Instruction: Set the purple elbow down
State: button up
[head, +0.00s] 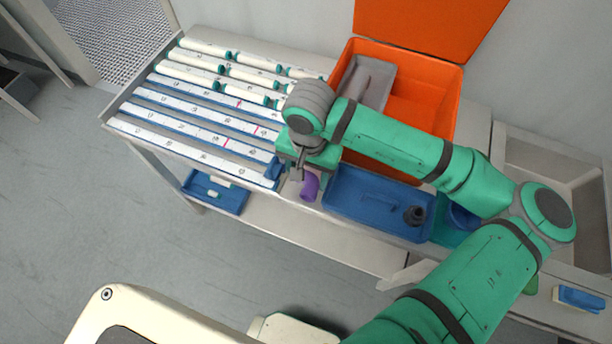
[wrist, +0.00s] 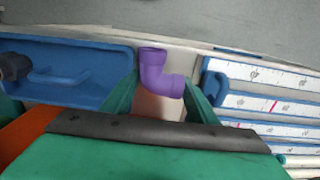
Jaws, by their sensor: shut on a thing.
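The purple elbow (head: 310,187) is a short bent pipe fitting. It hangs at my gripper (head: 302,172), over the pale strip of bench between the rack's front corner and the blue tray. In the wrist view, the elbow (wrist: 157,75) sits between the two green fingers of my gripper (wrist: 160,92), which is shut on it. One open end faces the bench's front edge. I cannot tell whether the elbow touches the bench.
The blue tray (head: 345,205) holds a dark fitting (head: 414,214). The slotted rack (head: 187,128) with white tubes (head: 190,68) is on the left. An open orange crate (head: 440,95) stands behind my arm. A blue bin (head: 230,203) sits on the lower shelf.

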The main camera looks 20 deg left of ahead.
aim_at(307, 182)
jog(key=f, duration=0.3)
jog(key=shift+w+f, duration=0.1)
jog(key=shift+w, duration=0.3)
jog(key=shift+s+a+f, duration=0.15)
jog(key=shift+s+a, duration=0.05)
jog(key=shift+s, duration=0.1)
jog(key=shift+d+f, duration=0.1)
jog(key=shift+f, duration=0.1)
jog(key=o, duration=0.8)
jog(key=shift+c, duration=0.2)
notch_tip(307, 182, up, 12)
jog(key=shift+r, duration=0.2)
